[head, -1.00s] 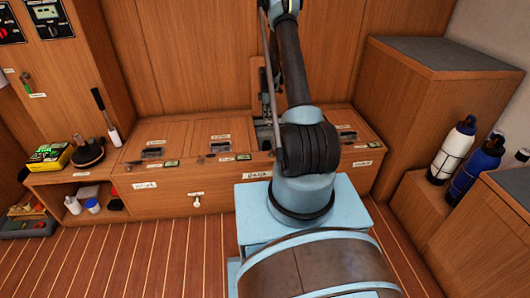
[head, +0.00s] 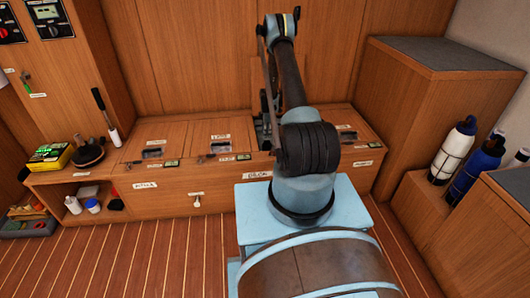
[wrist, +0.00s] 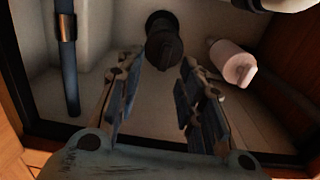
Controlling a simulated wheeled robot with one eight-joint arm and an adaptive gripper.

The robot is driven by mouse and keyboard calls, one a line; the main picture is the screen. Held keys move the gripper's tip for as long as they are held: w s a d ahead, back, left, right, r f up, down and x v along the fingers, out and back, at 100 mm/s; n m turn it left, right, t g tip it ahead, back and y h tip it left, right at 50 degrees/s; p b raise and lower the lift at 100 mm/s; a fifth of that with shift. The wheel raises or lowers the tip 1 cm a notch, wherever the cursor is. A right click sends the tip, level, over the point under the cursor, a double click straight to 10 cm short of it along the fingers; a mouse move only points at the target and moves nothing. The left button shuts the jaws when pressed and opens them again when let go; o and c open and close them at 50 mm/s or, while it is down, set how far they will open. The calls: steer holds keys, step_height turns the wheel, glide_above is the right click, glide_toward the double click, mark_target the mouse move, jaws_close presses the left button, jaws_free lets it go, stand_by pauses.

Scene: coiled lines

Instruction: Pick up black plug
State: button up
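A black, round, stepped object that looks like the black plug (wrist: 163,40) stands in a pale-walled compartment in the wrist view. My gripper (wrist: 158,85) is open around empty space, with one blue-padded finger on each side. The black object lies just beyond the fingertips, roughly in line with the gap and apart from both fingers. In the head view my arm hides most of the gripper and the inside of this compartment; I cannot make out the plug there.
A pinkish-white bottle-like thing (wrist: 232,63) lies close to the right finger. A blue strap-like thing with a copper band (wrist: 67,60) is at the left wall. The compartment's dark rim (wrist: 55,130) runs near the gripper. In the head view, closed lids (head: 152,142) lie left of my arm.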

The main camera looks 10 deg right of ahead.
mark_target(267, 148)
steer(key=shift+s+f, duration=0.15)
steer(key=shift+f, duration=1.25)
steer(key=shift+s+f, duration=0.15)
steer(key=shift+f, duration=1.2)
jaws_close()
